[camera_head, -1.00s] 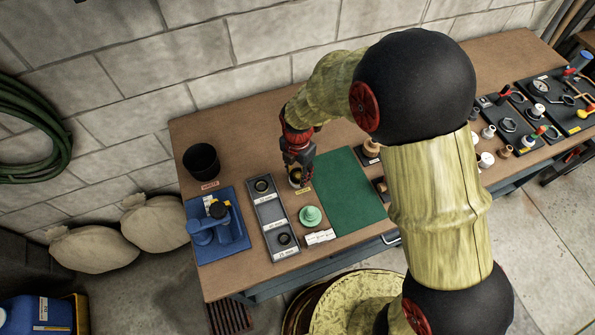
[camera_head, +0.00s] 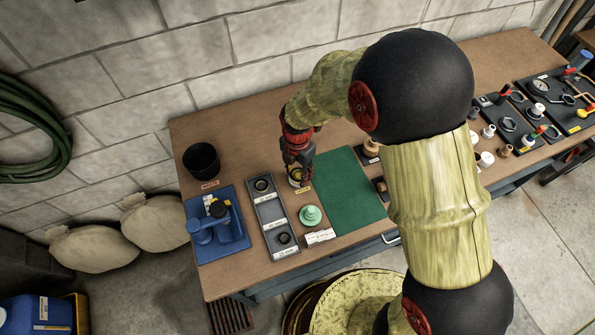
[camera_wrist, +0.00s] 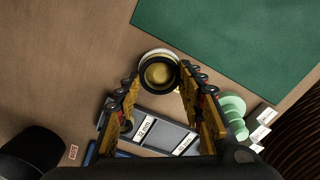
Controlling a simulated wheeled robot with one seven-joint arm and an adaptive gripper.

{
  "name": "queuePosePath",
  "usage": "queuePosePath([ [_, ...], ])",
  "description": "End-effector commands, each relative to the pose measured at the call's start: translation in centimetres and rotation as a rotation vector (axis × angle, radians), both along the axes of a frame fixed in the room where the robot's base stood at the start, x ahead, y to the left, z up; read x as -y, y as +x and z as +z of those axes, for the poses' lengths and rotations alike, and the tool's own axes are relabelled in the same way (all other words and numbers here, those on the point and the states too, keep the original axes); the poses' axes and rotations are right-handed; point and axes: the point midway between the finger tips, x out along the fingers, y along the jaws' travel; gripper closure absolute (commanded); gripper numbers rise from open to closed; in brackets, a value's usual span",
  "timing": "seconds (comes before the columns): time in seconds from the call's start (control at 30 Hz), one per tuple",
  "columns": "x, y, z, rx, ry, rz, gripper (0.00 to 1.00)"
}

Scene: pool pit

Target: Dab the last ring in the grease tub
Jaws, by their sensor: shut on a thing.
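A dark ring (camera_wrist: 160,91) is between the fingertips of my gripper (camera_wrist: 158,80) in the wrist view. The gripper is shut on it. The grease tub (camera_wrist: 157,52) is directly below; its pale rim shows past the ring's far side and yellow grease shows through the ring's opening. Whether the ring touches the grease cannot be told. In the head view my gripper (camera_head: 300,180) points down at the tub (camera_head: 293,182), which it partly hides.
A grey labelled tray (camera_head: 270,213) with dark rings stands left of the tub. A pale green stepped piece (camera_head: 311,216) and white labels (camera_head: 320,236) are in front. A green mat (camera_head: 345,195) lies right. A black cup (camera_head: 201,160) and blue tray (camera_head: 235,243) are further left.

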Motion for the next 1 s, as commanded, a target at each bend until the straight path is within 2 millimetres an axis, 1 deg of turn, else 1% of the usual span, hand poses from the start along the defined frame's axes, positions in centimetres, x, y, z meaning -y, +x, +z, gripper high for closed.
queuePosePath([
  [0.23,0.0,-0.1,-0.2,-0.002,-0.001,0.000,0.82],
  [0.37,0.0,-0.1,0.2,-0.002,-0.001,0.000,0.82],
  [1.0,0.0,0.0,4.9,0.000,0.000,0.000,0.82],
])
